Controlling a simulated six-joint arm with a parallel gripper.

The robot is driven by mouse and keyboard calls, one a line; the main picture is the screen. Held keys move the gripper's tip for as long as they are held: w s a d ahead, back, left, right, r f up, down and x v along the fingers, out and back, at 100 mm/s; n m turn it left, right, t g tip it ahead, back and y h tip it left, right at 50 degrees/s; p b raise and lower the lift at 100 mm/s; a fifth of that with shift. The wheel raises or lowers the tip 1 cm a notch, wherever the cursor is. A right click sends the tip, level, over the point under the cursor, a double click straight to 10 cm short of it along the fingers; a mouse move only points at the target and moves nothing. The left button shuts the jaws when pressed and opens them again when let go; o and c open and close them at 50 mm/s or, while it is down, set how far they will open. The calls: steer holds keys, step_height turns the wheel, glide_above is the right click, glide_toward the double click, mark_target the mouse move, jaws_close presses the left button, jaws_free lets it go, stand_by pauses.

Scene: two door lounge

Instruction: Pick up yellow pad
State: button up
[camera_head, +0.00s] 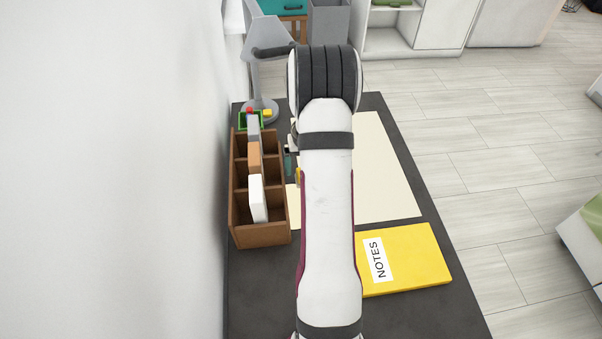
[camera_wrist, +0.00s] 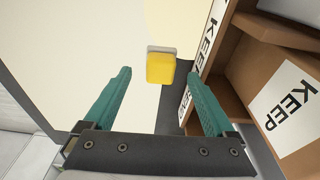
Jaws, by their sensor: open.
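A small yellow pad (camera_wrist: 160,69) with a pale grey edge shows in the wrist view, ahead of and between my fingertips. In the head view only a yellow sliver of it (camera_head: 298,178) shows beside my arm, right of the wooden organizer. My gripper (camera_wrist: 159,76) is open, with two teal fingers apart and nothing held. I cannot tell how high the fingers are above the pad. In the head view my arm hides most of the gripper (camera_head: 289,163). A large yellow notebook (camera_head: 420,262) marked NOTES lies on the dark desk, right of my arm.
The wooden organizer (camera_head: 262,233) holds upright cards and stands close to the gripper; its wall fills the right of the wrist view (camera_wrist: 232,75).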

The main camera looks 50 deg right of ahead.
steer(key=f, duration=0.4)
steer(key=shift+w+d, duration=0.3)
steer(key=shift+w, duration=0.05)
steer(key=shift+r, duration=0.1)
jaws_close()
steer(key=r, duration=0.4)
steer(key=shift+s+d+r, duration=0.1)
steer(key=shift+s+r, duration=0.15)
steer(key=s+d+r, duration=0.1)
steer(key=s+r, duration=0.5)
steer(key=s, duration=0.5)
steer(key=shift+d+r, duration=0.25)
steer(key=shift+d, duration=0.1)
